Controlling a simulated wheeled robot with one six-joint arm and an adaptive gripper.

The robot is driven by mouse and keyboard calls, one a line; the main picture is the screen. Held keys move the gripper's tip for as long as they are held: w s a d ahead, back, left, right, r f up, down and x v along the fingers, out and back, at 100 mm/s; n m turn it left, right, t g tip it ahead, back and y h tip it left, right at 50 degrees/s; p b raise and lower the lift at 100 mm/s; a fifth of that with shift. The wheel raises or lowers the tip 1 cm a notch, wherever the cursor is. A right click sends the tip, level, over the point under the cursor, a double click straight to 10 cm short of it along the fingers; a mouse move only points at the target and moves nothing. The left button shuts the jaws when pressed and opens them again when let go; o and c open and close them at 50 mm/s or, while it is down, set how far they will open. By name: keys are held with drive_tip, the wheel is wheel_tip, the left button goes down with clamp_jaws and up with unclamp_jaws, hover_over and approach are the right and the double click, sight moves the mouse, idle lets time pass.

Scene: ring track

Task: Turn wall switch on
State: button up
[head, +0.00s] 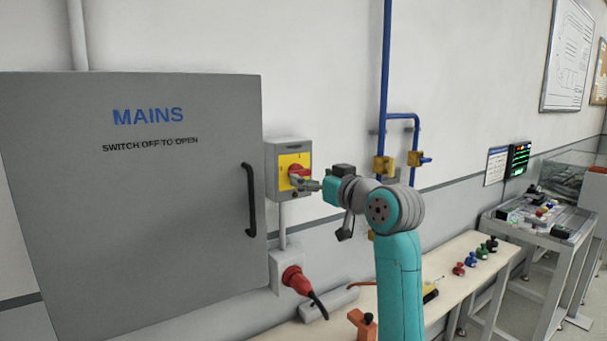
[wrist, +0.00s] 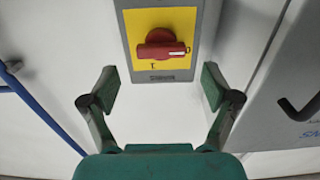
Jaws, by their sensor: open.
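The wall switch is a grey box (head: 277,153) with a yellow plate (head: 285,161) and a red knob (head: 298,170), mounted on the wall right of the MAINS cabinet. In the wrist view the red knob (wrist: 162,50) lies about level across the picture, with a pale mark at its right end. My gripper (head: 312,185) is close in front of the switch, its jaws open. In the wrist view the fingers of my gripper (wrist: 160,87) are spread wide and empty, below the knob in the picture. I see no contact with the knob.
The grey MAINS cabinet (head: 130,210) with its black handle (head: 249,200) stands left of the switch. A red plug (head: 296,281) sits in a socket below. Blue pipes (head: 386,80) with yellow valves run up the wall at right. A bench (head: 462,252) carries small items.

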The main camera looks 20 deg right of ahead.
sight(301, 173)
drive_tip(key=shift+x, duration=2.3)
drive_tip(key=c, duration=1.2)
drive_tip(key=shift+o, duration=0.3)
